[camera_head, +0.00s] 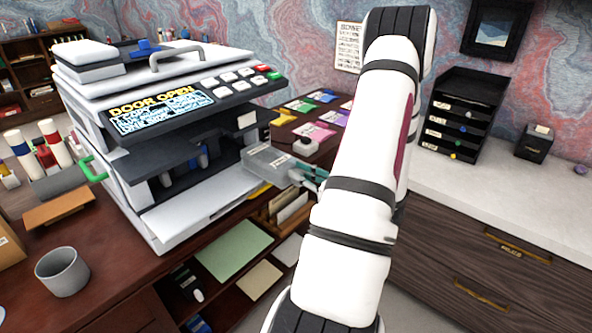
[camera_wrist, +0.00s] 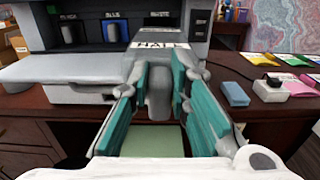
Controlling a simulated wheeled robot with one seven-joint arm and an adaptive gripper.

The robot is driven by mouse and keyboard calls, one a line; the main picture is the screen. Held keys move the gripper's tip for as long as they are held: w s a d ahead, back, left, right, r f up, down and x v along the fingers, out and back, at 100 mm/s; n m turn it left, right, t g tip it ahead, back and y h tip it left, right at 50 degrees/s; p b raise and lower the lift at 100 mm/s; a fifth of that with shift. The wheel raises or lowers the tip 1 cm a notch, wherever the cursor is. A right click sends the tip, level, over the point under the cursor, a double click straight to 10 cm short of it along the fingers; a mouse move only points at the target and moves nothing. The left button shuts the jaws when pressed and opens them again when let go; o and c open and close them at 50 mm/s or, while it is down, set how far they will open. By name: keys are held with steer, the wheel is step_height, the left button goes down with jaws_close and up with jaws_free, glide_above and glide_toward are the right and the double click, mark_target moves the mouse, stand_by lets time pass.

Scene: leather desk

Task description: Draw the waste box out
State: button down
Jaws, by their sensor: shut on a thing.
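The grey waste box (camera_head: 266,160) sticks out from the open front of the printer-like machine, at its right side in the head view. In the wrist view the box (camera_wrist: 160,58) lies straight ahead, with a pale label on its top edge. My gripper (camera_head: 310,178) is at the box's near end. Its teal-padded fingers (camera_wrist: 160,92) stand on either side of a rounded grey handle (camera_wrist: 158,100) and are shut on it. I cannot tell how much of the box's back end is still inside the machine (camera_head: 165,120).
The machine's display reads "DOOR OPEN". A white front door or tray (camera_head: 205,210) lies lowered left of the box. Coloured cards (camera_head: 318,120) and a blue block (camera_wrist: 236,94) are to the right. A grey cup (camera_head: 62,272) stands at left. Open shelves with papers (camera_head: 235,250) are below.

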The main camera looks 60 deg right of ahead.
steer(key=shift+v, duration=1.95)
